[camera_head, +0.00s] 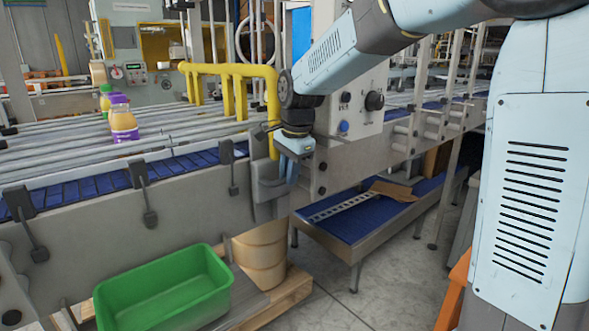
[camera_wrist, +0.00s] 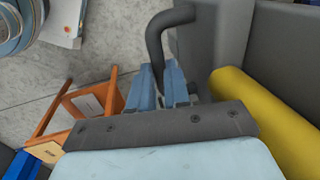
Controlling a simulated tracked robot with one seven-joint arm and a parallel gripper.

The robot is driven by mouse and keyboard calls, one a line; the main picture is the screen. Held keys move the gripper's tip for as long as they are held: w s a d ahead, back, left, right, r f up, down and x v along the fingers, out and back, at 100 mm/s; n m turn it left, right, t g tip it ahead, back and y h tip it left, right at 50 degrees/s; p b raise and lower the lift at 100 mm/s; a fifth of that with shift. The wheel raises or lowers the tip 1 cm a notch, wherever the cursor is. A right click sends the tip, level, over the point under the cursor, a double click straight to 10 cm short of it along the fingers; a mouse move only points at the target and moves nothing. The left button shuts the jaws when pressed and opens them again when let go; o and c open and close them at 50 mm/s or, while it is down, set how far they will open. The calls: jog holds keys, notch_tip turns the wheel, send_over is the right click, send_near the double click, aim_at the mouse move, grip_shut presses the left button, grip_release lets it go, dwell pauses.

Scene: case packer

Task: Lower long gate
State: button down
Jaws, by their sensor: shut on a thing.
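The long yellow gate (camera_head: 230,71) stands over the near end of the conveyor lanes. Several short prongs hang from its top bar, and its thick right post (camera_head: 273,112) comes down at the conveyor's side. My gripper (camera_head: 294,167) is beside the lower end of that post, by a grey bracket. In the wrist view, the light blue fingers of my gripper (camera_wrist: 161,72) are shut on a dark bent handle (camera_wrist: 155,40). A yellow tube (camera_wrist: 262,115) of the gate lies to the right there. The handle's held part is hidden between the fingers.
Bottles with purple labels (camera_head: 123,122) stand in the lanes. A green bin (camera_head: 165,290) sits below the conveyor. A control box with knobs (camera_head: 352,110) is close right of my gripper. A lower blue belt (camera_head: 350,222) carries flat cardboard. An orange stand (camera_wrist: 82,112) is on the floor.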

jog(key=shift+s+a+f, duration=0.15)
jog(key=shift+a, duration=0.1)
jog(key=c, duration=1.4)
grip_release()
jog(key=o, duration=0.3)
jog(key=shift+d, duration=0.1)
jog(key=v, duration=1.3)
jog(key=shift+r, duration=0.4)
jog(key=s+d+f+n+t, duration=0.1)
jog(key=s+d+f+n, duration=0.2)
jog(key=s+d, duration=0.3)
jog(key=s+d+f+n+t+h, duration=0.1)
jog(key=s+d+f+n, duration=0.2)
jog(key=s+d, duration=0.3)
jog(key=s+d+f+n+t, duration=0.1)
jog(key=s+d+f+n, duration=0.3)
jog(key=s+d, duration=0.3)
jog(key=s, duration=0.3)
jog(key=shift+s+n+t, duration=0.2)
jog(key=shift+n+t, duration=0.1)
jog(key=shift+n, duration=0.1)
